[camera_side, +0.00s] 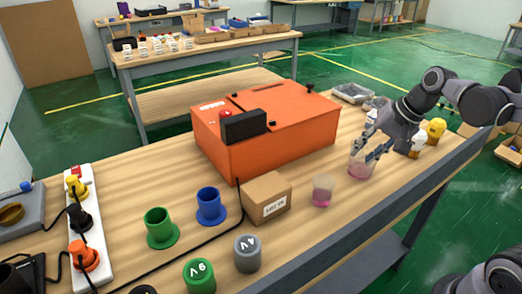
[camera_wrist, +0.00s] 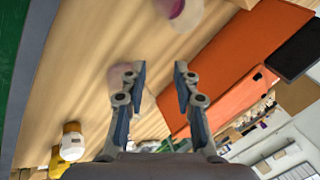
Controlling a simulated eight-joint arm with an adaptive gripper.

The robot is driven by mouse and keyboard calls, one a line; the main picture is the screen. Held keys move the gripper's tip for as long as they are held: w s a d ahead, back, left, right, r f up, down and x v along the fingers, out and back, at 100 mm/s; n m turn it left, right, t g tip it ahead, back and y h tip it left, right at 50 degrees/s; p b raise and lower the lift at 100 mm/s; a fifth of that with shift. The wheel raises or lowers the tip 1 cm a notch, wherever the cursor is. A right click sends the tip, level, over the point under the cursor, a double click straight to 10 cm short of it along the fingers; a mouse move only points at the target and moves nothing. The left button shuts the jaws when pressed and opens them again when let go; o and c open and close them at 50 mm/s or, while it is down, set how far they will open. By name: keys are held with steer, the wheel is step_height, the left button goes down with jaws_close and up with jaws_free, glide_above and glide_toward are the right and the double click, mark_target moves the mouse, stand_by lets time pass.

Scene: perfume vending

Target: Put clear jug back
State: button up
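A clear jug (camera_side: 359,168) with pink liquid in its bottom stands upright on the wooden table, right of the orange box. My gripper (camera_side: 366,153) is right at this jug in the side view, its fingers overlapping the rim. In the wrist view my gripper (camera_wrist: 160,68) is open with nothing clearly between the fingers. There the jug (camera_wrist: 121,76) shows beyond the left finger, partly hidden by it. A second, smaller clear cup (camera_side: 322,189) with pink liquid stands to the left, and also shows at the wrist view's top (camera_wrist: 182,12). I cannot tell whether a finger touches the jug.
The orange box (camera_side: 285,125) stands behind, with a small cardboard box (camera_side: 266,197) in front. Yellow-topped bottles (camera_side: 435,130) stand to the right. A grey tray (camera_side: 351,93) lies at the back. Green (camera_side: 161,227) and blue (camera_side: 211,206) holders stand left.

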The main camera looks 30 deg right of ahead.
steer(key=s+a+f+n+t+h, duration=0.1)
steer(key=s+a+n, duration=0.4)
steer(key=n, duration=0.5)
steer(key=shift+s+a+f+t, duration=0.25)
steer(key=shift+s+f+t, duration=0.2)
steer(key=shift+f+t, duration=0.15)
